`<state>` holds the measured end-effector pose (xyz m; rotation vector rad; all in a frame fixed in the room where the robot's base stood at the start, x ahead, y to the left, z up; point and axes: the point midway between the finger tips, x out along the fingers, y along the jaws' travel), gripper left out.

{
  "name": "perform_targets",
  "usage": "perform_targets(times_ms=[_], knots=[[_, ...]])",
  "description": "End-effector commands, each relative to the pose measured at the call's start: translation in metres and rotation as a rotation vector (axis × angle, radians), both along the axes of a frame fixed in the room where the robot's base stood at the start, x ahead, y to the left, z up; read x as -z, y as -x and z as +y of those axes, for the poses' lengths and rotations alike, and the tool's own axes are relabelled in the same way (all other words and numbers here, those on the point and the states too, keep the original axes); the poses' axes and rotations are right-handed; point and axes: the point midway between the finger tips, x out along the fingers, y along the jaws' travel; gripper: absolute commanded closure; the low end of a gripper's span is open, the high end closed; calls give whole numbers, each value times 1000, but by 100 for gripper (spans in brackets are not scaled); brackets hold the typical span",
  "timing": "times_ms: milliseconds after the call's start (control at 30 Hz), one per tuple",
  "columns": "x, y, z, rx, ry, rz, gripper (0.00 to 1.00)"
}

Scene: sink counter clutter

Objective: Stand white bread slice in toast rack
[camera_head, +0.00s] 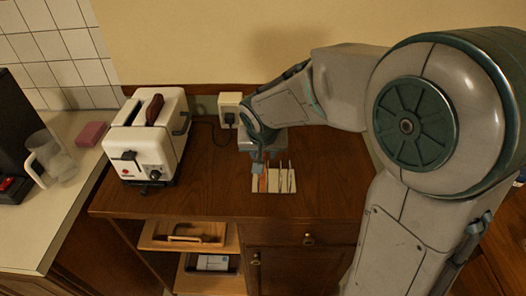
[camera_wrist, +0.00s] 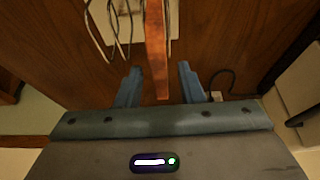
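The toast rack (camera_head: 285,187), a pale base with thin wire dividers, stands on the wooden counter. A bread slice (camera_wrist: 157,45), seen edge-on with an orange-brown crust, stands upright at the rack; its edge also shows in the head view (camera_head: 263,184) at the rack's left part. My gripper (camera_wrist: 160,86) is around the slice's near end, with a visible gap on each side, so the fingers are open. In the head view my gripper (camera_head: 258,166) is low over the rack's left back. The slice's faces and lower edge are hidden, so I cannot tell its bread type.
A white toaster (camera_head: 143,150) stands left on the counter, with a dark brown slice (camera_head: 154,109) sticking up from a slot. A wall socket (camera_head: 230,104) with a cable is behind. A glass mug (camera_head: 55,160) and pink sponge (camera_head: 91,134) are farther left. The counter right of the rack is clear.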

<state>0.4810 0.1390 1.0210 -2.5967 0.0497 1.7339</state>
Motion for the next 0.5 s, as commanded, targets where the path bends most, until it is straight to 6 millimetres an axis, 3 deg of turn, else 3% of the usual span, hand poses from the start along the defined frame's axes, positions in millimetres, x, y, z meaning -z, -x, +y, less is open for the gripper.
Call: perform_targets(times_ms=[267, 500], knots=[[-6, 0, 0, 0, 0, 0, 66], [-45, 16, 1, 2, -1, -6, 66]])
